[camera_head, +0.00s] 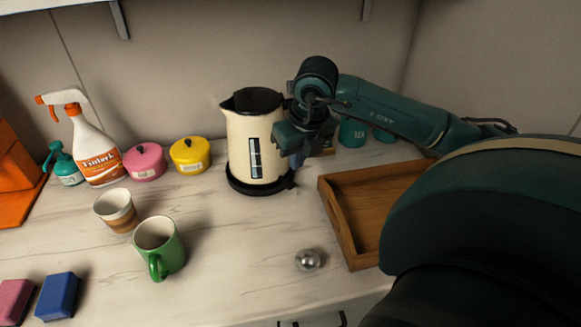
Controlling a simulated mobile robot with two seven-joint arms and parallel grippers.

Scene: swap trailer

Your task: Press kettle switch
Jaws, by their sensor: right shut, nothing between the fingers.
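The cream kettle (239,151) with a black lid and black base stands upright at the back middle of the counter. My right gripper (294,158) is shut and empty, at the kettle's right side, in front of where its handle would be. The gripper hides the handle and most of that side. The kettle switch cannot be made out, and I cannot tell whether the fingers touch the kettle. My left gripper is not in view.
A wooden tray (340,219) lies right of the kettle. A silver ball-like object (308,260) sits in front. Counter before the kettle is clear.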

